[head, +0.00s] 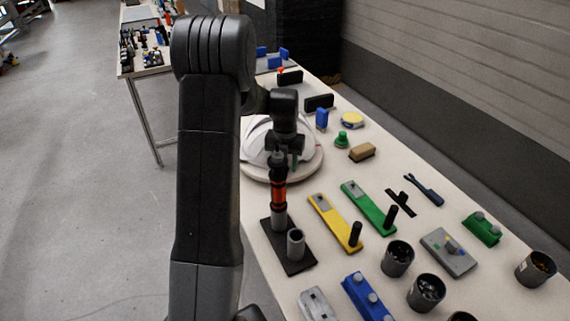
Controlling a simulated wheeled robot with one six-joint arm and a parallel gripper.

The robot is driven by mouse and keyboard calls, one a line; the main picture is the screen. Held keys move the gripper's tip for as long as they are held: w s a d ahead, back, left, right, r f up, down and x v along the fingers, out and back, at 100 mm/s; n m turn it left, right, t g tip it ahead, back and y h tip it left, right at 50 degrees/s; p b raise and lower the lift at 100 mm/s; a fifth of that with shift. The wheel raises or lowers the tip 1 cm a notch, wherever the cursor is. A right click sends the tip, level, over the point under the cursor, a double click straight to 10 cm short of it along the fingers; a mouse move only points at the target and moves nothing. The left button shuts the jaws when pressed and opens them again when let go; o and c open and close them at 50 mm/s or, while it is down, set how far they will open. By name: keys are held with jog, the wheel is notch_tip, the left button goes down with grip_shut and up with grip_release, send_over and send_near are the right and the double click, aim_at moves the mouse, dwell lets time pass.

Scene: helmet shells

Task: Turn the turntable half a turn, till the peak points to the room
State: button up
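The turntable (314,167) is a round pale disc on the bench, left of the middle of the head view. A white helmet shell (257,138) sits on it, partly hidden behind my arm and gripper. I cannot make out which way the peak points. My gripper (287,160) points down in front of the shell, over the turntable. Its fingertips are small and dark, and an upright tool overlaps them in the picture. I cannot tell whether they are open or shut, or touch anything.
An upright orange-and-black tool (279,195) stands in a black holder (289,258) just in front of the turntable. Yellow (335,222) and green (368,207) plates with black handles lie to the right. Several dark cups (397,259) stand nearer. A tan block (362,152) lies right of the turntable.

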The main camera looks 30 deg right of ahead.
dwell(0.3)
notch_tip(320, 180, up, 14)
jog(key=shift+f, duration=0.15)
dwell(0.4)
jog(key=shift+b, duration=0.3)
jog(key=c, duration=0.3)
jog(key=s+f+m+t+b, duration=0.1)
jog(key=s+m+t+b, duration=0.15)
jog(key=m, duration=1.15)
jog(key=s+f+m+t+b, duration=0.15)
jog(key=s+m, duration=0.25)
jog(key=m, duration=0.9)
jog(key=shift+t, duration=0.3)
jog(key=x, duration=1.2)
jog(key=shift+w+f+p, duration=0.25)
jog(key=shift+w+p, duration=0.1)
jog(key=shift+p, duration=0.05)
